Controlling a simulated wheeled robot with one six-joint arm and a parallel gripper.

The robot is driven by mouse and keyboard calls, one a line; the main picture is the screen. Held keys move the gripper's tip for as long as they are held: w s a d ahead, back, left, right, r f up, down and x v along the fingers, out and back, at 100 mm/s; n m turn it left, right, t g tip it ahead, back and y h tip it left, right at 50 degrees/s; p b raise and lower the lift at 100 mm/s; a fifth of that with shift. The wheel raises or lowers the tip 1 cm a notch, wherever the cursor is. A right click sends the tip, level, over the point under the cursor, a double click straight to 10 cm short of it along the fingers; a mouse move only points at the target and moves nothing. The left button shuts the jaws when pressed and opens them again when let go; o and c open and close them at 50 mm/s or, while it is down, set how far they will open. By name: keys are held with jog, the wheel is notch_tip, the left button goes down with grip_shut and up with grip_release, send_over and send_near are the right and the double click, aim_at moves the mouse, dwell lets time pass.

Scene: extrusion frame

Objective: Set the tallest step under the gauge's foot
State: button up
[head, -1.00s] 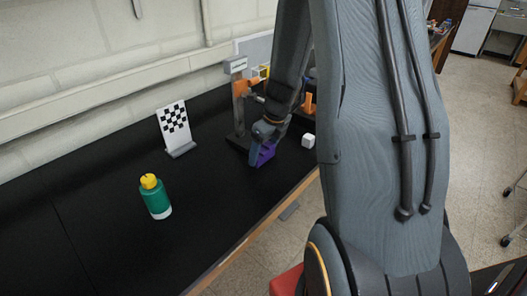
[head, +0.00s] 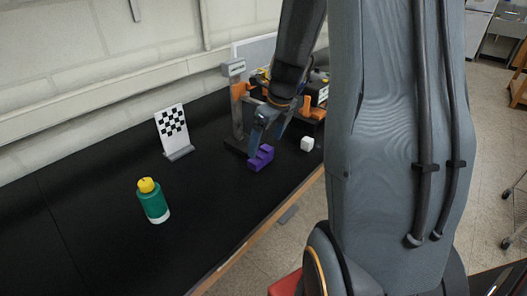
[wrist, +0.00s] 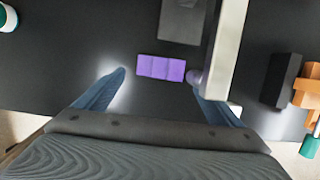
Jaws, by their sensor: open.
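The purple stepped block (head: 261,158) stands on the black bench in front of the gauge stand (head: 237,108). In the wrist view the block (wrist: 161,68) lies crosswise, just beyond my fingertips. The gauge's long pale part (wrist: 226,45) crosses the wrist view at right. A small rounded tip, which looks like the gauge's foot (wrist: 193,77), shows beside the block's right end. I cannot tell whether it is over or touching a step. My gripper (wrist: 158,82) is open, its fingers spread either side of the block; it also shows above the block in the head view (head: 265,141).
A checkered board (head: 172,130) and a green bottle with a yellow cap (head: 152,201) stand to the left. Orange and black equipment (head: 313,95) stands behind at right. The bench between bottle and block is clear.

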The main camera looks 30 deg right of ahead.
jog(key=shift+b+v, duration=0.4)
jog(key=shift+v, duration=2.3)
